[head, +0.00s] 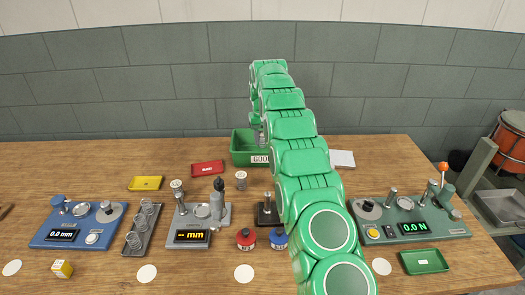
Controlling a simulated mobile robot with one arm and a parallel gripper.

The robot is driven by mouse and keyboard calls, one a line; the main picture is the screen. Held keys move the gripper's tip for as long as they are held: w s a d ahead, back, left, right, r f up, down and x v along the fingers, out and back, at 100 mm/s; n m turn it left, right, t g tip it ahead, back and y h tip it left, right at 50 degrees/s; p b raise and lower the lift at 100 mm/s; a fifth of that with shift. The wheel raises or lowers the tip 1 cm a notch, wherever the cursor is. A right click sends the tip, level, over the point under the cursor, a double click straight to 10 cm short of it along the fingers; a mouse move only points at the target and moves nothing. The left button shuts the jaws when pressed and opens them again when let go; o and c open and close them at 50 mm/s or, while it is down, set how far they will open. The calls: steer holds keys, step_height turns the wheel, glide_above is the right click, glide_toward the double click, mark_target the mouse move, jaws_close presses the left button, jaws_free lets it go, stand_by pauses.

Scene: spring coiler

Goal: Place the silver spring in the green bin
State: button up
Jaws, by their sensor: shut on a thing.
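The green bin (240,158) stands at the back middle of the table, with a white label on its front starting "GOO". My green arm reaches over the table and hides the bin's right part. My gripper (257,122) is over the bin, small in view and partly hidden by the arm. It is shut on the silver spring (262,137), a small grey shape low at the gripper, just above or inside the bin's opening. I cannot tell whether the spring touches the bin.
A red tray (208,168) and a yellow tray (146,183) lie left of the bin. A rack (139,243) holds several springs. Gauges (80,222) (198,222) (410,222) line the front. A small green tray (424,261) lies front right.

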mark_target(262, 133)
steer(key=shift+f, duration=3.3)
steer(key=shift+f, duration=0.15)
steer(key=o, duration=1.1)
step_height(262, 133, up, 11)
steer(key=shift+f, duration=0.1)
steer(key=shift+r, duration=0.85)
steer(key=shift+s, duration=0.1)
